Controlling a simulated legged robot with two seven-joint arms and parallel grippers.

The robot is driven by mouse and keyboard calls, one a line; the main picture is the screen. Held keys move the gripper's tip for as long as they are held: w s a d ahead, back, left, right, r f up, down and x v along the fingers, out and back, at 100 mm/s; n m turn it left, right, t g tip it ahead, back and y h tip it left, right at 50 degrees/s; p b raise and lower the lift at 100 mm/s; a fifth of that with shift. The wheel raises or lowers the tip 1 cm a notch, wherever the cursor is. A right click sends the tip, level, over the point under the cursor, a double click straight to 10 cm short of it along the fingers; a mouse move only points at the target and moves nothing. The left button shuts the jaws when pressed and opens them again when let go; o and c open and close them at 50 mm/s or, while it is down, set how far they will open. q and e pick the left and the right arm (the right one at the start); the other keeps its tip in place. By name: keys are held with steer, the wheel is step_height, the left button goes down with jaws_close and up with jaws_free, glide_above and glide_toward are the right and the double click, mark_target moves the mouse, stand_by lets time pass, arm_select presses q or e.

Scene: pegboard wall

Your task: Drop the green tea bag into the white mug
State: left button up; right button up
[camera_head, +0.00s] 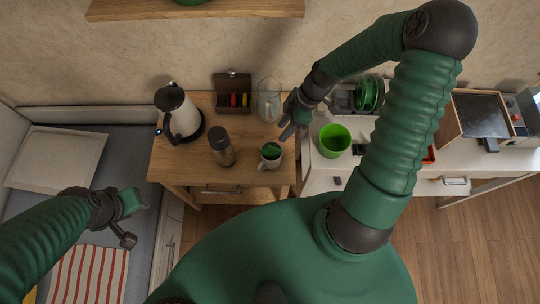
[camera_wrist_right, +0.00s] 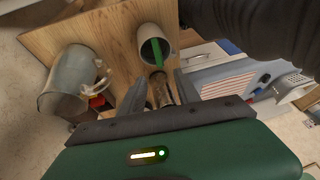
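The white mug (camera_head: 262,164) stands upright on the small wooden table, near its front right corner. The green tea bag (camera_head: 271,149) shows inside the mug's mouth. In the right wrist view the mug (camera_wrist_right: 146,33) appears beyond the fingers, with the green tea bag (camera_wrist_right: 157,52) as a bright strip inside its opening. My right gripper (camera_head: 288,128) is above the table's right edge, behind and right of the mug. Its fingers (camera_wrist_right: 158,95) are apart with nothing held between them. My left gripper (camera_head: 128,215) hangs over the bed at left; its finger opening is unclear.
On the wooden table (camera_head: 200,160) stand a kettle (camera_head: 183,122), a brown jar (camera_head: 222,147), an open box with colored packets (camera_head: 233,88) and a glass pitcher (camera_head: 269,104). A green cup (camera_head: 335,140) stands on the white counter at right.

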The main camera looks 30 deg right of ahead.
steer(key=v, duration=1.1)
steer(key=shift+r, duration=0.3)
steer(key=s+a+m+t+h, duration=0.1)
steer(key=s+a+m+h, duration=0.1)
steer(key=a+m, duration=0.4)
steer(key=s+a+f+m+h+b, duration=0.1)
steer(key=a+m+h, duration=0.1)
steer(key=a+m, duration=0.4)
steer(key=shift+s+f+t+h, duration=0.2)
steer(key=shift+s+t+h, duration=0.2)
steer(key=shift+d, duration=0.25)
